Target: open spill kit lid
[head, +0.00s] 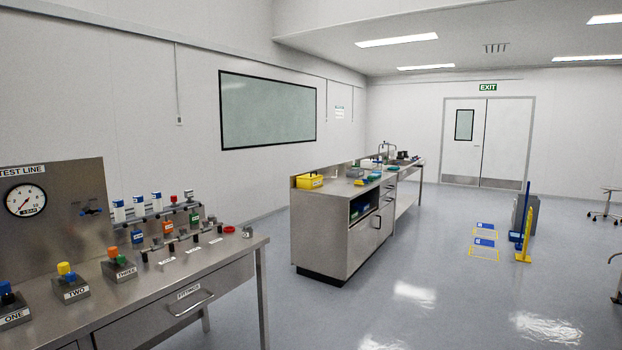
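No spill kit can be made out for certain by a label. A small yellow box (310,182) with a dark top area stands on the near left corner of the steel counter (325,232), in the middle of the head view. It is too small to tell whether it is the spill kit or whether it has a lid. A grey cabinet-like thing (531,213) stands on the floor at the right, partly behind a yellow and blue post (524,238). My gripper is not in view.
A steel bench (120,300) with a gauge panel (52,210), coloured knobs and a drawer fills the lower left. Yellow-outlined floor spots (484,251) lie at the right. Open floor (400,300) lies right of the counter. Closed double doors (487,142) are at the back.

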